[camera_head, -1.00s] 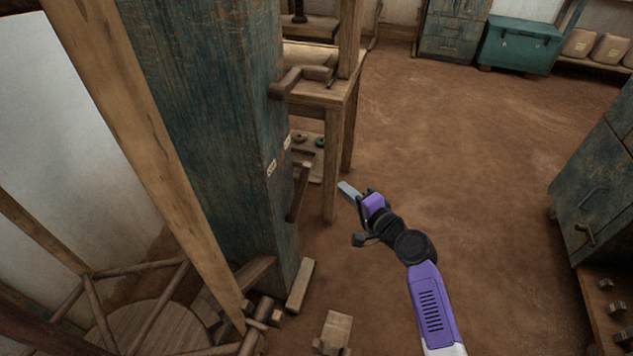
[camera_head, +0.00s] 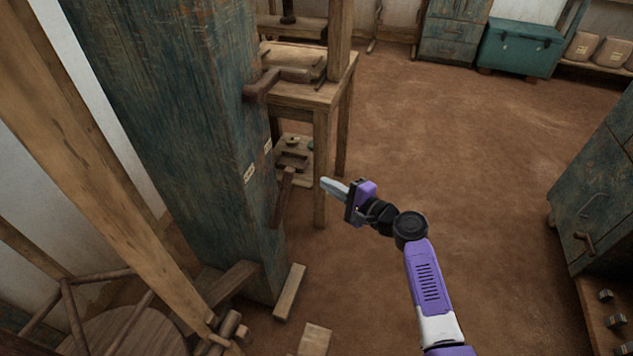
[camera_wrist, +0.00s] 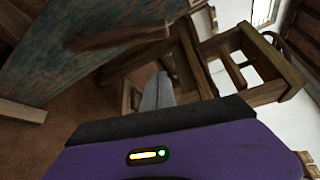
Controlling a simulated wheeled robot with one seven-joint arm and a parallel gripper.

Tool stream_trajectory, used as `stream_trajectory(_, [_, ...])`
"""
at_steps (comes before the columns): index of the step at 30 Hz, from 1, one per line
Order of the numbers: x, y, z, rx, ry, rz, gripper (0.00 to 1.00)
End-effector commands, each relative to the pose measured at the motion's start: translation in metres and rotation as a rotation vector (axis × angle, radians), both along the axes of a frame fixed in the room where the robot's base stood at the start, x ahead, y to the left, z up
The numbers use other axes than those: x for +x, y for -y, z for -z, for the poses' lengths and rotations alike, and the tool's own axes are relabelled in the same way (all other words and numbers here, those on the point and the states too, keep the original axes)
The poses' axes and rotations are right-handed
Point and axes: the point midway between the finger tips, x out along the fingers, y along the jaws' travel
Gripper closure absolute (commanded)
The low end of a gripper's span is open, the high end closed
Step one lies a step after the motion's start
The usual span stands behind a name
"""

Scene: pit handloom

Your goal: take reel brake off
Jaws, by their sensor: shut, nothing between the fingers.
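A brown wooden lever (camera_head: 283,197), which appears to be the reel brake, is mounted low on the side of the thick blue-green post (camera_head: 175,110). It stands nearly upright, leaning slightly, near two small pale labels (camera_head: 249,175). What looks like the same lever shows at the upper left of the wrist view (camera_wrist: 120,38). My gripper (camera_head: 325,184) is shut and empty, to the right of the lever and apart from it, with its fingers pointing left. The grey fingers also show in the wrist view (camera_wrist: 156,92). The lever's pivot is not clear.
A wooden table (camera_head: 310,95) stands behind the lever, its front leg close to my fingertips. A second handle (camera_head: 275,80) juts from the post higher up. Wooden blocks (camera_head: 289,292) lie by the post's foot. The earthen floor to the right is open, up to a cabinet (camera_head: 595,205).

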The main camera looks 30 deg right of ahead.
Motion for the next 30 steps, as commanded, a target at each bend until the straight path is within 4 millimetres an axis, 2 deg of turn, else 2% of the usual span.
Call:
stream_trajectory(9, [0.053,-0.017,0.009,-0.001,0.002,-0.003,1.0])
stream_trajectory(17, [0.088,-0.027,0.015,-0.001,0.002,-0.001,1.0])
stream_trajectory(21, [0.074,-0.042,0.006,-0.003,-0.001,-0.003,1.0])
stream_trajectory(30, [0.064,-0.058,0.001,-0.002,0.0,-0.002,1.0])
